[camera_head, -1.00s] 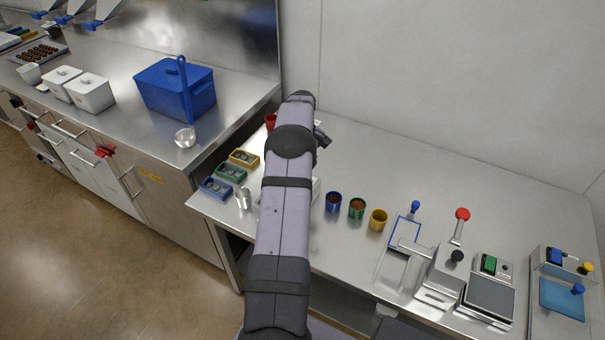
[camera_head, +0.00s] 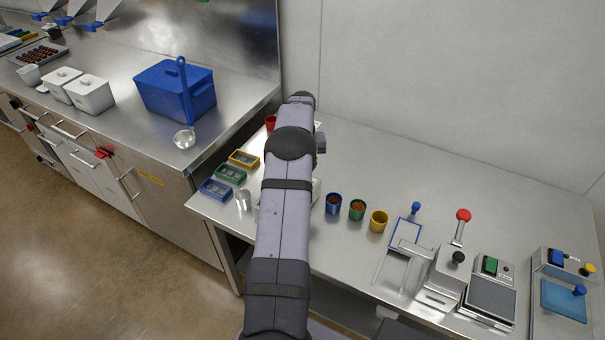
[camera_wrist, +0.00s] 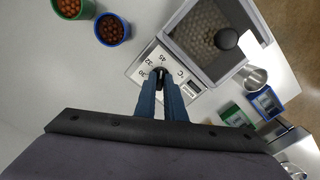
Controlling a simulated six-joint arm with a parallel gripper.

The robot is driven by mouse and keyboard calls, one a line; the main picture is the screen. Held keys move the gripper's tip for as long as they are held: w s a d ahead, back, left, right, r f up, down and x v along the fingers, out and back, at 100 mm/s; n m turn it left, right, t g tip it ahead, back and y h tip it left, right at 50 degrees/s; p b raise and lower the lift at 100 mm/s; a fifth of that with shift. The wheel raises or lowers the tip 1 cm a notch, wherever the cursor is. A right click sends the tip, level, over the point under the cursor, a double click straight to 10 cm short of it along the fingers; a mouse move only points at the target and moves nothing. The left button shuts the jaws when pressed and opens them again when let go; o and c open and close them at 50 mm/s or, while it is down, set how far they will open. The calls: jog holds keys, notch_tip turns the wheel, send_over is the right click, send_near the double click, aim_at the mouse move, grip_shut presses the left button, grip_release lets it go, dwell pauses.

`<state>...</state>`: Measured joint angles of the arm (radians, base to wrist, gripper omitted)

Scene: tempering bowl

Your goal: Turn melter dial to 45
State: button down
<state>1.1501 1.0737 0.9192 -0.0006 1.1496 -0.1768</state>
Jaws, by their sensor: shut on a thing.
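In the wrist view, the melter (camera_wrist: 178,38) is a grey-framed box holding many small pale pieces, with a black round knob above it. Its light front panel (camera_wrist: 139,72) carries the marks 45, 32 and 36, a °C sign and a small display. My gripper (camera_wrist: 161,77) is shut on the dark dial (camera_wrist: 160,70) on this panel. The fingers cover most of the dial, so I cannot tell which mark it points to. In the head view my arm hides the dial and nearly all of the melter.
Blue (camera_head: 333,204), green (camera_head: 357,209) and yellow (camera_head: 379,221) cups stand right of my arm. Small blue, green and yellow trays (camera_head: 244,159) and a metal cup (camera_head: 243,198) lie left of it. A press with a red-knobbed lever (camera_head: 463,215) stands farther right. The table behind the cups is clear.

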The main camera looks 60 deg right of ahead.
jog(key=c, duration=1.8)
grip_release()
jog(key=shift+c, duration=0.2)
jog(key=shift+r, duration=0.1)
jog(key=shift+r+b, duration=1.05)
jog(key=shift+r, duration=2.55)
